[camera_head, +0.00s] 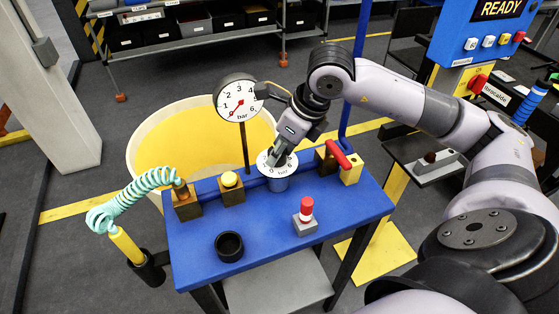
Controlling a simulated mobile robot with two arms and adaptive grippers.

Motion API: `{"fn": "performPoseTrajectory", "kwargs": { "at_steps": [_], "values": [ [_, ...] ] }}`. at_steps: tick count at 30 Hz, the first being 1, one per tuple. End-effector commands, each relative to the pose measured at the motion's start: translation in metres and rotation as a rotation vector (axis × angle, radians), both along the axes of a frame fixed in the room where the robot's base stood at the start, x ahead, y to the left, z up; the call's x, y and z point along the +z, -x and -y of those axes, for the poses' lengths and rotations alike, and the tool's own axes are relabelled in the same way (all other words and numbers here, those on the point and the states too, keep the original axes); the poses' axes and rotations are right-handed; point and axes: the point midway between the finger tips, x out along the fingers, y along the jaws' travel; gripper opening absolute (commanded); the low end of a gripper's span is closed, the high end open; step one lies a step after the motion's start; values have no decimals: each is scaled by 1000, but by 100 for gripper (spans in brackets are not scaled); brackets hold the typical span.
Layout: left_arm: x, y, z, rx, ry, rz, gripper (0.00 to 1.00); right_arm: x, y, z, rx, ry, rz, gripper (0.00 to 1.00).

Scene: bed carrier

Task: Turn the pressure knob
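The pressure knob (265,166) has a white round dial face with dark markings on top of a blue base, at the back middle of the blue table. My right arm comes in from the right, and its dark gripper (279,158) points down at the knob's centre, with its fingertips at the dial. The gripper hides the middle of the knob, so I cannot tell whether the fingers are closed on it. A round white pressure gauge (237,97) marked "bar" stands on a post behind the table, its red needle pointing to the lower left. My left gripper is not in view.
A coiled turquoise hose (125,199) hangs at the left. A yellow bin (170,140) stands behind.

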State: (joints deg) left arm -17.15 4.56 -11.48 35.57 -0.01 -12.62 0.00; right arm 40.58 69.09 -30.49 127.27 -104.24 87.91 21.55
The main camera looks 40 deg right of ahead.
Motion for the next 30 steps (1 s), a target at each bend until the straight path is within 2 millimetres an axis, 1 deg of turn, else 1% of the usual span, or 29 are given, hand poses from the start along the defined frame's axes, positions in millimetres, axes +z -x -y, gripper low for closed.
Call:
{"fn": "performPoseTrajectory", "kwargs": {
  "at_steps": [1, 10, 15, 21, 30],
  "values": [
    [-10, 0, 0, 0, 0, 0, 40, -5, -1, 1, 40, -1, 1, 6],
    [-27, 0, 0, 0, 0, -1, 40, -2, -2, 2, 318, -1, 1, 6],
    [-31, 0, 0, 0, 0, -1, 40, -1, -2, 3, 451, -1, 0, 6],
    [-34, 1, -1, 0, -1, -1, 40, 0, -3, 3, 566, 1, 0, 6],
    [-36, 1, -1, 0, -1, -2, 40, 0, -3, 4, 650, 2, 0, 6]
  ]
}}
